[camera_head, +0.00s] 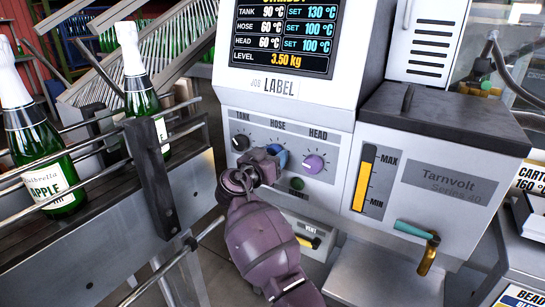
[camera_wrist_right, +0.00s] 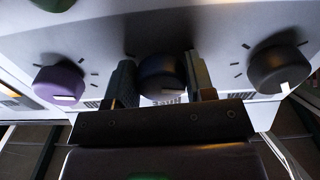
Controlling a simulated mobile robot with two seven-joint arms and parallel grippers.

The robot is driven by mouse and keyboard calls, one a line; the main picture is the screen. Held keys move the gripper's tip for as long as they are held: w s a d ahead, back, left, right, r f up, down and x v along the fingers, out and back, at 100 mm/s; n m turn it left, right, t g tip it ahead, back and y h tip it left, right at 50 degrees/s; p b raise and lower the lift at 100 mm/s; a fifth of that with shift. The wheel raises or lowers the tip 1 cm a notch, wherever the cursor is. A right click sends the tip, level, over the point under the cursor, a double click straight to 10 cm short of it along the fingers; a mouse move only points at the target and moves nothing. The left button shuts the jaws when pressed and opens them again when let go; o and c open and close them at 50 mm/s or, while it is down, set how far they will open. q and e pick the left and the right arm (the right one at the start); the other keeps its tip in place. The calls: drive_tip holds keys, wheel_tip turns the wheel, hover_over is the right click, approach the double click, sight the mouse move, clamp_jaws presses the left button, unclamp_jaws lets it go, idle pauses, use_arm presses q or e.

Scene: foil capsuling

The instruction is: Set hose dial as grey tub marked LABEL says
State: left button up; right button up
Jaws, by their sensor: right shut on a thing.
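The blue hose dial (camera_head: 279,157) is on the machine's sloped panel, between the black tank dial (camera_head: 240,142) and the purple head dial (camera_head: 314,164). My right gripper (camera_head: 268,163) is shut on the hose dial, partly hiding it in the head view. In the right wrist view, its fingers (camera_wrist_right: 161,85) stand on both sides of the hose dial (camera_wrist_right: 162,72). The display (camera_head: 285,32) reads hose 60 °C, set 100 °C. A plate below it reads JOB LABEL (camera_head: 273,86). I cannot make out a grey tub marked LABEL. My left gripper is out of view.
A green button (camera_head: 297,184) sits below the dials. A tank with a dark lid (camera_head: 440,120) and a teal-handled valve (camera_head: 416,231) stand to the right. Bottles (camera_head: 38,150) stand in a railed conveyor (camera_head: 100,235) on the left. Cards (camera_head: 525,292) show at the right edge, partly cut off.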

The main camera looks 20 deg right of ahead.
drive_tip(key=shift+f+m+b, duration=0.5)
drive_tip(key=shift+m+b, duration=0.1)
drive_tip(key=shift+b, duration=0.2)
drive_tip(key=shift+w+f+m+b, duration=0.1)
drive_tip(key=shift+m+b, duration=0.2)
drive_tip(key=shift+b, duration=0.05)
drive_tip(key=shift+m+b, duration=0.7)
drive_tip(key=shift+b, duration=0.1)
drive_tip(key=shift+m+b, duration=0.7)
drive_tip(key=shift+m, duration=0.1)
drive_tip(key=shift+w+a+r+m+b, duration=0.1)
drive_tip(key=shift+r+m+b, duration=0.2)
drive_tip(key=shift+m+b, duration=0.7)
drive_tip(key=shift+r+m, duration=0.15)
drive_tip(key=shift+m, duration=0.25)
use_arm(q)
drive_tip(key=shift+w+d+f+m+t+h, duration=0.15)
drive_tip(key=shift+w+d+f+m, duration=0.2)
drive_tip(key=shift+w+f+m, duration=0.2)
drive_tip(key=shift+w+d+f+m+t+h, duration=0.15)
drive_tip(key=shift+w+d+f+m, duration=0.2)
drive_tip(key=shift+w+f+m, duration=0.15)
use_arm(e)
drive_tip(key=shift+r, duration=0.1)
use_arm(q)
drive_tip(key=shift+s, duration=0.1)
